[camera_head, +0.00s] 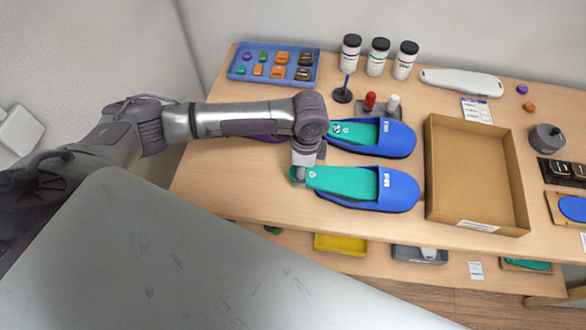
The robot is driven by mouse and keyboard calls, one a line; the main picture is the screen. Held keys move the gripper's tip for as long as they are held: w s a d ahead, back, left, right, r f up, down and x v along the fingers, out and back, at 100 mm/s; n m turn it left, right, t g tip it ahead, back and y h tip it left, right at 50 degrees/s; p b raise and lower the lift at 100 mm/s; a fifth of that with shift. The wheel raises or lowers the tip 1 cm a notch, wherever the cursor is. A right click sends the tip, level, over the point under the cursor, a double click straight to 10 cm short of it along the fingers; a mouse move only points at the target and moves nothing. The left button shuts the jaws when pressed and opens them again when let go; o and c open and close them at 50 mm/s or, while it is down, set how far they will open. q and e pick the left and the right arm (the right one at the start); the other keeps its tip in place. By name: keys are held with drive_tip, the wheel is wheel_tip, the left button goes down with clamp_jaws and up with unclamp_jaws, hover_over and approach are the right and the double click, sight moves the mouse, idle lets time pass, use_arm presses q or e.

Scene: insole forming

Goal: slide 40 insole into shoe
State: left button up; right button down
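Two blue slipper-like shoes lie on the table with their toes to the right. The front shoe (398,190) has a green insole (345,181) running from its opening out to the heel end on the left. The back shoe (397,138) also has a green insole (357,132) in it. White marks on the shoes are too small to read. My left gripper (298,178) points down at the heel end of the front insole, at its left tip. Its fingers are too small and hidden to tell whether they grip it. My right gripper is not in view.
An empty brown cardboard box (475,170) stands close to the right of the shoes. A blue tray (240,71) of small coloured pieces, several bottles (378,57) and a stand with red and white knobs (369,103) are behind. A yellow bin (340,244) sits on the lower shelf.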

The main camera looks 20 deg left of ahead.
sight(331, 177)
use_arm(q)
drive_tip(key=shift+w+d+f+b, duration=0.15)
drive_tip(key=shift+w+d+b, duration=0.1)
drive_tip(key=shift+d+b, duration=0.35)
drive_tip(key=shift+w+d+f+b, duration=0.2)
drive_tip(key=shift+d+b, duration=0.1)
drive_tip(key=shift+d, duration=0.45)
drive_tip(key=shift+d+r, duration=0.15)
drive_tip(key=shift+d, duration=0.2)
drive_tip(key=shift+w+d+f, duration=0.15)
drive_tip(key=shift+w+d, duration=0.05)
drive_tip(key=shift+d, duration=0.45)
drive_tip(key=shift+w+d+f, duration=0.15)
drive_tip(key=shift+w+d, duration=0.1)
drive_tip(key=shift+d, duration=0.35)
drive_tip(key=shift+w+d+f, duration=0.15)
drive_tip(key=shift+w+d, duration=0.05)
drive_tip(key=shift+d, duration=0.45)
drive_tip(key=o, duration=1)
drive_tip(key=shift+c, duration=0.2)
